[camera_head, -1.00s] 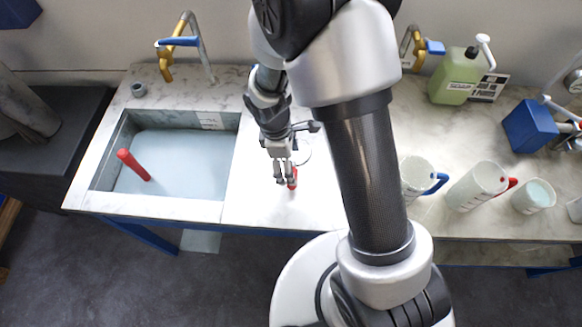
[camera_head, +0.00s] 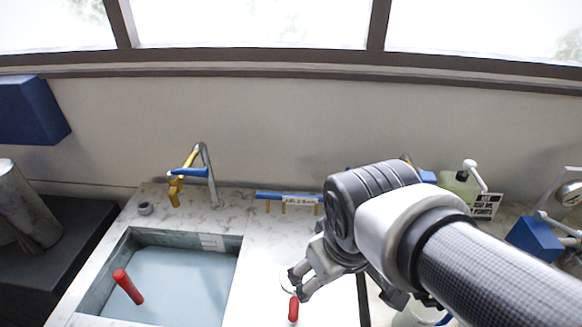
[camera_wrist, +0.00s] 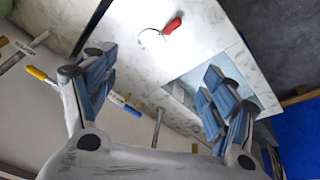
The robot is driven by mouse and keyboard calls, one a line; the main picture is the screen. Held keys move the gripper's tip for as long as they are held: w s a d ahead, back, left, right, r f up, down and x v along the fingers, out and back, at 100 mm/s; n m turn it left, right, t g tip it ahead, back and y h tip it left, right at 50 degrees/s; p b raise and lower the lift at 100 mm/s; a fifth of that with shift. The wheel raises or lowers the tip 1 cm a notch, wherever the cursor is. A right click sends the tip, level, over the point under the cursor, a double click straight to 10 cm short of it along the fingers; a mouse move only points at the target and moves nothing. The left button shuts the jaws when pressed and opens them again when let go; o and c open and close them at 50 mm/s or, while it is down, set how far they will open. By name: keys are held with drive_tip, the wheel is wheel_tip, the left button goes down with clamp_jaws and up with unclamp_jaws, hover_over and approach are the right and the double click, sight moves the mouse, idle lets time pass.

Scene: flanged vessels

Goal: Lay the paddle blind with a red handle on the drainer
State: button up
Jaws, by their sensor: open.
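A paddle blind with a red handle (camera_head: 293,309) lies on the pale marbled drainer (camera_head: 262,250) to the right of the sink. In the wrist view its red handle (camera_wrist: 172,26) lies flat, with the thin outline of a round plate beside it. My gripper (camera_head: 298,284) is open and empty, apart from the handle and above the drainer. In the wrist view its fingers (camera_wrist: 158,82) are spread wide with nothing between them. A second red handle (camera_head: 128,287) stands up, tilted, from the sink.
The sink (camera_head: 175,285) holds pale blue liquid. A tap with a blue lever (camera_head: 188,172) stands behind it. A labelled blue rack (camera_head: 285,197) is at the wall. A green canister (camera_head: 458,187) and a blue box (camera_head: 533,238) stand to the right.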

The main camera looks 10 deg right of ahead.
drive_tip(key=s+m, duration=0.1)
drive_tip(key=s+r+m, duration=0.1)
drive_tip(key=s, duration=0.1)
drive_tip(key=s+r+t, duration=0.1)
drive_tip(key=shift+s+d+r+m, duration=0.1)
drive_tip(key=shift+s+m, duration=0.3)
